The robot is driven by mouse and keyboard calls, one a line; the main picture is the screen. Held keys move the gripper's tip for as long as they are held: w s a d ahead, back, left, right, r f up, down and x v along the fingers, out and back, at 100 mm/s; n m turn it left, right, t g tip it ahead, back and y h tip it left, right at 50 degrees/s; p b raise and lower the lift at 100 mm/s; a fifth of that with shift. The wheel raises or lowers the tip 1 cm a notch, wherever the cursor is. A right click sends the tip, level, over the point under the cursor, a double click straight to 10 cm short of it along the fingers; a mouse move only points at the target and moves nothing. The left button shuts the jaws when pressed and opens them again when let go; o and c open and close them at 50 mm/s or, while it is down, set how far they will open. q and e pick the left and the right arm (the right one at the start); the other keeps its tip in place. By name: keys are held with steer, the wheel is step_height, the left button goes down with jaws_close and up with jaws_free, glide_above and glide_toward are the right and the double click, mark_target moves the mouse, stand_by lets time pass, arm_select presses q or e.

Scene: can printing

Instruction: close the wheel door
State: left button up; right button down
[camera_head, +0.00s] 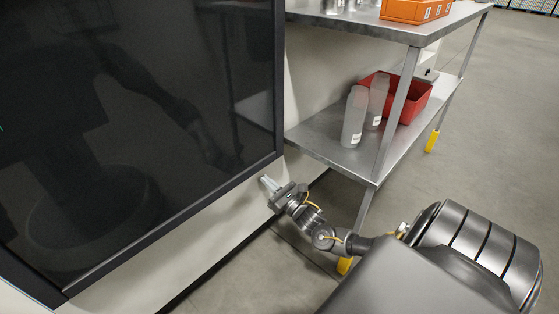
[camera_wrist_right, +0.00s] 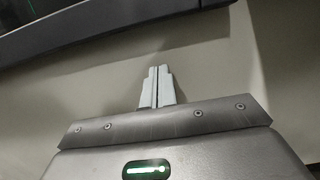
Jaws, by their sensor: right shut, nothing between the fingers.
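A large dark glossy door panel (camera_head: 140,120) with a black frame fills the left of the head view, set on a pale machine body (camera_head: 215,235). I cannot tell for certain that it is the wheel door. My right gripper (camera_head: 267,183) is shut and empty, just below the panel's lower right corner, in front of the pale wall. In the right wrist view its two fingers (camera_wrist_right: 157,88) are pressed together, pointing at the pale surface, with the dark frame edge (camera_wrist_right: 100,22) above them. Contact with the wall cannot be told. My left gripper is not in view.
A metal shelf unit (camera_head: 330,150) stands right of the machine, close to my right arm. It holds two translucent bottles (camera_head: 354,118), a red bin (camera_head: 412,100) and, above, an orange bin (camera_head: 415,10). Open grey floor (camera_head: 500,130) lies to the right.

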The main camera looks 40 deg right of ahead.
steer(key=shift+r, duration=2)
